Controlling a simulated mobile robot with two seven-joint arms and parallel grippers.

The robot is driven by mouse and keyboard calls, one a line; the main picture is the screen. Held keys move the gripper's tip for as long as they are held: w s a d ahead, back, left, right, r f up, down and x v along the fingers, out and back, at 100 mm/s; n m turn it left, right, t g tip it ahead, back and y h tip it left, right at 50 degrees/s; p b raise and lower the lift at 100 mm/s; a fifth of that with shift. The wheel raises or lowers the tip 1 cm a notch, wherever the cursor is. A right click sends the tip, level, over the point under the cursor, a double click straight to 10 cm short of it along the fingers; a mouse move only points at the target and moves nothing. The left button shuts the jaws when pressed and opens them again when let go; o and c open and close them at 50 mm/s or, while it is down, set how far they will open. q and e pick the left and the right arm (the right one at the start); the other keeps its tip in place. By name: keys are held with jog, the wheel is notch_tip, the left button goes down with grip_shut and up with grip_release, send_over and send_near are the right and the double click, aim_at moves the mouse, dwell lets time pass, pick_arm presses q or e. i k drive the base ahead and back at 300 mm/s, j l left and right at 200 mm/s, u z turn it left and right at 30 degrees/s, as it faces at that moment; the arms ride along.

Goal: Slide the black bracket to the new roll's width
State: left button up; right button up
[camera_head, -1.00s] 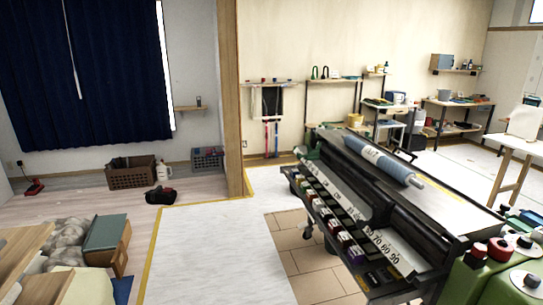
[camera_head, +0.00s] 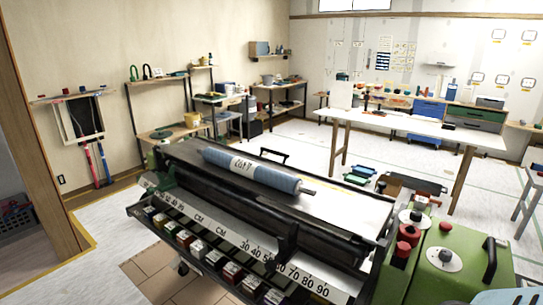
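The wallpaper paster (camera_head: 190,158) stands in front of me, running from the middle left to the lower right. A blue roll (camera_head: 252,172) with a white label lies along its top, with a thin shaft at its right end. A white scale (camera_head: 215,228) with black numbers runs along the near side. A black upright part (camera_head: 286,242), which looks like the bracket, stands across the scale between the 40s and 70. It covers some of the numbers. Neither of my grippers is in view.
A green machine (camera_head: 440,262) with red and white knobs stands close at the lower right. A white table (camera_head: 420,125) is behind, with green and dark items on the floor near it. Several small boxes (camera_head: 185,237) line the paster's front tray.

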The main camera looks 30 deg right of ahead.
aim_at(287, 249)
jog(key=i+j+z, duration=0.1)
jog(key=i+z, duration=0.25)
jog(key=i+j+z, duration=0.15)
jog(key=z, duration=0.2)
jog(key=i+j+z, duration=0.6)
